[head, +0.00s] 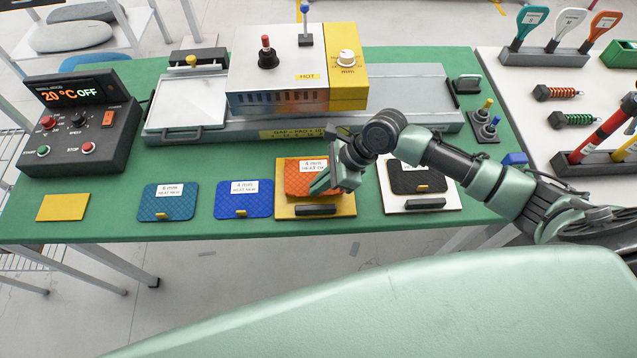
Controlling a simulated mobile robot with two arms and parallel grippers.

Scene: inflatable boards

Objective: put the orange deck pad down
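The orange deck pad (299,173), with a white "4 mm" label, is over the yellow plate (284,208) near the table's front edge. It looks flat on the plate or very close above it; I cannot tell which. My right gripper (322,184) reaches in from the right, with its fingers at the pad's front right part. The fingers hide that part of the pad and its front tab. Whether they are closed on it does not show. My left gripper is not in the view.
A blue-green pad (168,203) and a blue pad (244,205) lie to the left. A black pad (416,178) lies on a white plate (398,203) to the right, below my arm. Behind stand the press (290,60) and control box (85,140).

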